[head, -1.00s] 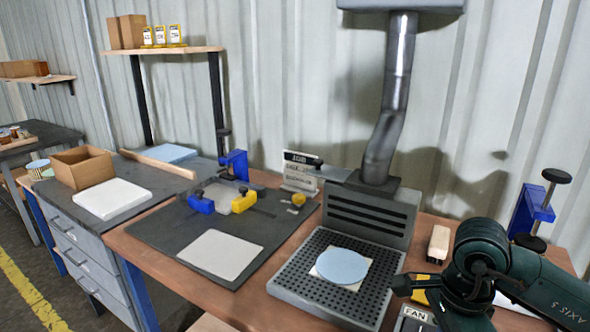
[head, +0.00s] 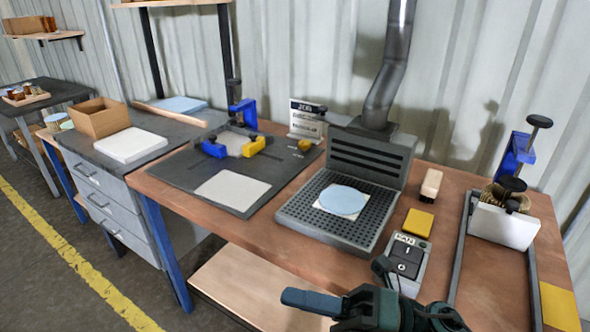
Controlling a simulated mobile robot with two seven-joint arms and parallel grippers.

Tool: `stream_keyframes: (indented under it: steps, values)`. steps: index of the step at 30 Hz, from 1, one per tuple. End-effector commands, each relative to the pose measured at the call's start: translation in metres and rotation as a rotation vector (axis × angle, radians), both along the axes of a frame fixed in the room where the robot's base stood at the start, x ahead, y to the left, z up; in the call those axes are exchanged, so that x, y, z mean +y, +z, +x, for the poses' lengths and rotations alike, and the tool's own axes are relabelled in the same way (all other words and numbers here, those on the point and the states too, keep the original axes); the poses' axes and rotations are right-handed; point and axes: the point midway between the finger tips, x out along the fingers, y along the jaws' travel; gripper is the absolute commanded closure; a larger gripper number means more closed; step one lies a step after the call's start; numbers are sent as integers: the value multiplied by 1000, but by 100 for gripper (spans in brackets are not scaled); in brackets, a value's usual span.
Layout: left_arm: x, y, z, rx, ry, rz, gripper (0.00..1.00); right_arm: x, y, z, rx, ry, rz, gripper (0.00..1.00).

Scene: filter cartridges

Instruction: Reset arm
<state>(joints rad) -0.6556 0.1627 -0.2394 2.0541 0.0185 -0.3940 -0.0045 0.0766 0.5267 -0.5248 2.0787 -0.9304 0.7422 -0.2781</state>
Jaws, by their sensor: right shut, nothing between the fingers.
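My right gripper (head: 294,298) is at the bottom of the head view, in front of the workbench's front edge. Its fingers are together, point left and hold nothing. My left gripper is not in view. A round light-blue disc (head: 343,200) lies on a white square sheet on the perforated plate (head: 309,215) of the fume extractor. The gripper is apart from the disc and nearer the camera.
A fan switch box (head: 405,262) stands close to my right arm, with a yellow block (head: 418,222) behind it. A railed fixture (head: 458,250) holds a white panel at right. Clamps (head: 240,147) sit on the dark mat. The lower shelf (head: 245,290) is bare.

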Motion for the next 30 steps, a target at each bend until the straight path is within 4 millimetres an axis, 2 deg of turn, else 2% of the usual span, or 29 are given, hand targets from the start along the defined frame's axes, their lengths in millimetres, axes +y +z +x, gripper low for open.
stream_keyframes:
  steps: [1,2,4,5,7,10,12,15,18,21,30]
  values:
    - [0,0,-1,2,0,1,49,-9,-4,16,207,-110,131,100]
    - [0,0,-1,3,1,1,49,-17,-9,28,335,-179,206,100]
    - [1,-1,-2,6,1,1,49,-42,-35,51,641,-341,368,100]
    - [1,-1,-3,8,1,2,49,-54,-52,58,777,-410,434,100]
    - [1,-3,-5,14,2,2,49,-81,-100,63,1076,-558,563,100]
    - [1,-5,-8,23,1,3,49,-107,-166,48,1429,-728,695,100]
    - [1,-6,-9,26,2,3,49,-118,-205,28,1628,-819,763,100]
    - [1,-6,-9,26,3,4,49,-127,-246,-1,1845,-915,828,100]
    - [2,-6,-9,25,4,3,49,-130,-269,-23,1980,-973,865,100]
    - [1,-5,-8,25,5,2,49,-131,-279,-33,2042,-998,882,100]
    - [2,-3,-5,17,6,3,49,-131,-281,-35,2052,-1003,882,100]
